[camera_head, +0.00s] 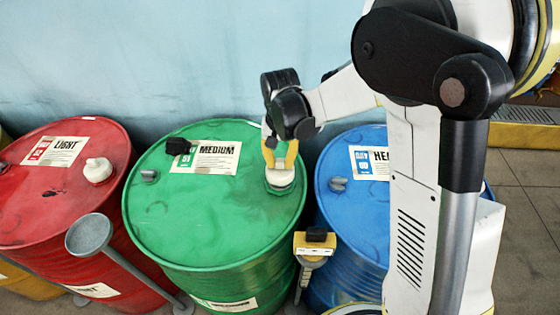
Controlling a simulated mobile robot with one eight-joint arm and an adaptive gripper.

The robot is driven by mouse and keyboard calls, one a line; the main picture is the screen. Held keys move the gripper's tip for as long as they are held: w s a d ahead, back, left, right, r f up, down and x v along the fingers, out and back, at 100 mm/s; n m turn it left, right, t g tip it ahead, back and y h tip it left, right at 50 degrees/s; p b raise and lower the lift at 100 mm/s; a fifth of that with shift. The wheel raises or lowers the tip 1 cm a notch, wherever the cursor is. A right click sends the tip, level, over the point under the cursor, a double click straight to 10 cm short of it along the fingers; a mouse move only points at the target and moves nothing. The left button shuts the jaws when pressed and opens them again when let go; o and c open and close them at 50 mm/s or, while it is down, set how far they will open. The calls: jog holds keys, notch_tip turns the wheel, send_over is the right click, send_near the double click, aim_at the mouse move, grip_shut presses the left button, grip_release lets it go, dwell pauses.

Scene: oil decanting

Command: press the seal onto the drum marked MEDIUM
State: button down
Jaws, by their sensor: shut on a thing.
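The green drum (210,235) carries a label (217,156) reading MEDIUM on its top and stands in the middle. My gripper (281,163) is above the right side of its lid, with yellow fingers pointing down. It is shut on a pale round seal (280,178). The seal is at the green opening (281,188) near the drum's right rim. I cannot tell whether it is seated there or just above.
A red drum (35,215) marked LIGHT, with a white cap (98,170), stands left. A blue drum (350,215) stands right, partly hidden by my arm. A grey round-headed stand (90,234) and a yellow-and-black tool (314,243) are in front. A wall (200,60) is behind.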

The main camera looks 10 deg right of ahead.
jog(key=shift+f+b, duration=1.2)
jog(key=shift+f, duration=0.4)
jog(key=shift+f, duration=0.15)
jog(key=c, duration=1.2)
grip_release()
jog(key=shift+o, duration=0.2)
